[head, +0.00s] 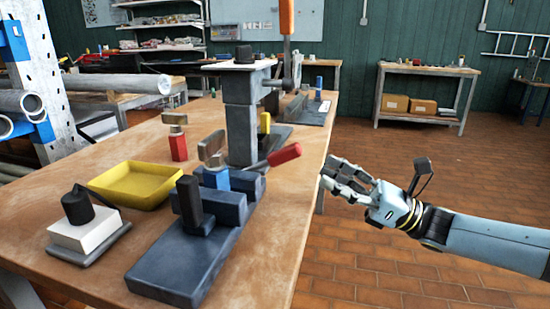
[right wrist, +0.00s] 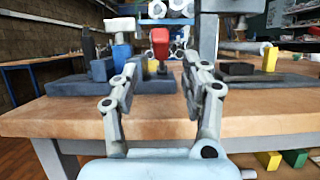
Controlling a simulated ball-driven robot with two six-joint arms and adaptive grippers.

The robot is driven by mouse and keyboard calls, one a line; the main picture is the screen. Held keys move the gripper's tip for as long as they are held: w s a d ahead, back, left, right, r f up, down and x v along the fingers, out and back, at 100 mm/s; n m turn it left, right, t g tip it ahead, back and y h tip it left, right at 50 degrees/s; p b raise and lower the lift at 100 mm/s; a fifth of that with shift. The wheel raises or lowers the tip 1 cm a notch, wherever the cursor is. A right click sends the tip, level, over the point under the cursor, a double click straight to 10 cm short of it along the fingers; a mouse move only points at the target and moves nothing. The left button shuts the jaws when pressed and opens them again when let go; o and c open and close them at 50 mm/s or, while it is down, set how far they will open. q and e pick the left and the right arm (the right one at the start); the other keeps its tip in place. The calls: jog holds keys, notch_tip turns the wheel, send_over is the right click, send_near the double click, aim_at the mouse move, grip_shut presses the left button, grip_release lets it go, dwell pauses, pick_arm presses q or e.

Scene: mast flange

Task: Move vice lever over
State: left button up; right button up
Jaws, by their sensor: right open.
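The vice (head: 190,258) is a dark blue-grey block on a flat base near the table's right edge. Its lever has a red handle (head: 284,154) that points right and slightly up, towards the table edge. The red handle (right wrist: 160,42) also shows in the right wrist view, end-on beyond the gap between my fingers. A blue block with a metal-coloured top (head: 215,176) sits in the vice. My right gripper (head: 328,174) is open and empty, just right of the handle and apart from it. My left gripper is not in view.
The wooden table (head: 275,235) carries a yellow tray (head: 135,184), a red-based piece (head: 177,142) and a white block with a black knob (head: 85,225). A tall grey press (head: 240,120) stands behind the vice. Open floor (head: 400,200) lies right of the table.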

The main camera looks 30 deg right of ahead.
aim_at(295, 158)
jog(key=x, duration=1)
grip_shut()
